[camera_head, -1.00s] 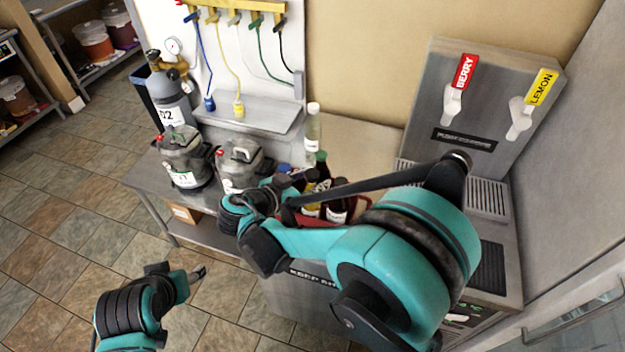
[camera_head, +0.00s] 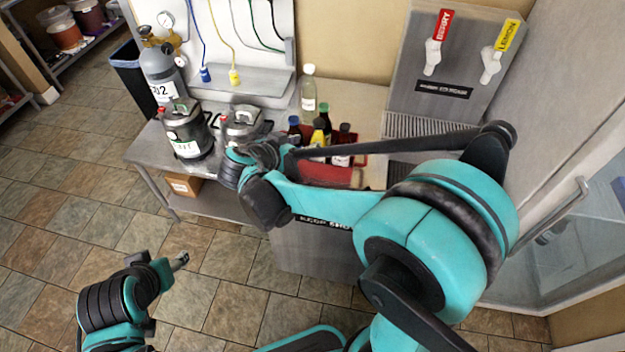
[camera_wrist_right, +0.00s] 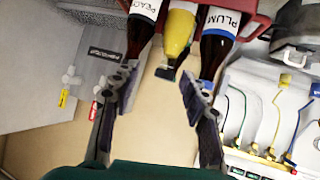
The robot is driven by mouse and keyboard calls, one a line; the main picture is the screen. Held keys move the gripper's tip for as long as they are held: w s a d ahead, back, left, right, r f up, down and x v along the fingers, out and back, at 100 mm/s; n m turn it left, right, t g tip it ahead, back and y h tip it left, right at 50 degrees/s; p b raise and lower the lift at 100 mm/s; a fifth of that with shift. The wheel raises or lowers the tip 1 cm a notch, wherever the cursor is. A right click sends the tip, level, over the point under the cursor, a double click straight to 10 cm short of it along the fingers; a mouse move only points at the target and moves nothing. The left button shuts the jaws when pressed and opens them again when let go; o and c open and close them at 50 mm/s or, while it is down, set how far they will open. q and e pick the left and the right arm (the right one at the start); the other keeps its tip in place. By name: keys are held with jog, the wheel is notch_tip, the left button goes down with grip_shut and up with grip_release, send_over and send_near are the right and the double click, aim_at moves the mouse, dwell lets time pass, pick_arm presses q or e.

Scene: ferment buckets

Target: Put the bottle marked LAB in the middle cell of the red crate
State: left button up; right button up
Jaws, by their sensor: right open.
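The red crate (camera_head: 376,168) stands on the counter, partly behind my right arm. In the right wrist view, a PLUM bottle (camera_wrist_right: 216,50), a yellow bottle (camera_wrist_right: 180,32) and a bottle reading PEAC (camera_wrist_right: 141,28) show by the crate's red wall (camera_wrist_right: 260,24). My right gripper (camera_wrist_right: 160,90) is open and empty, facing them. My left gripper (camera_head: 181,260) is low over the floor; its jaw state is unclear.
Two metal buckets (camera_head: 187,135) (camera_head: 243,128) stand left of the crate. A dispenser with BERRY (camera_head: 441,25) and LEMON (camera_head: 507,35) taps stands at the right. A grey gas cylinder (camera_head: 162,80) is at the left. Counter behind the crate is partly clear.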

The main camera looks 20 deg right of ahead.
jog(key=s+a+f+n+y, duration=0.1)
jog(key=s+n+y, duration=0.3)
jog(key=s, duration=0.5)
jog(key=s+f+n+y, duration=0.1)
jog(key=s+n+y, duration=0.4)
jog(key=s, duration=0.5)
jog(key=shift+a+f+n+y, duration=0.3)
jog(key=shift+a+f+y, duration=0.05)
jog(key=shift+a+y, duration=0.05)
jog(key=shift+f, duration=0.1)
notch_tip(320, 180, down, 4)
jog(key=b, duration=0.4)
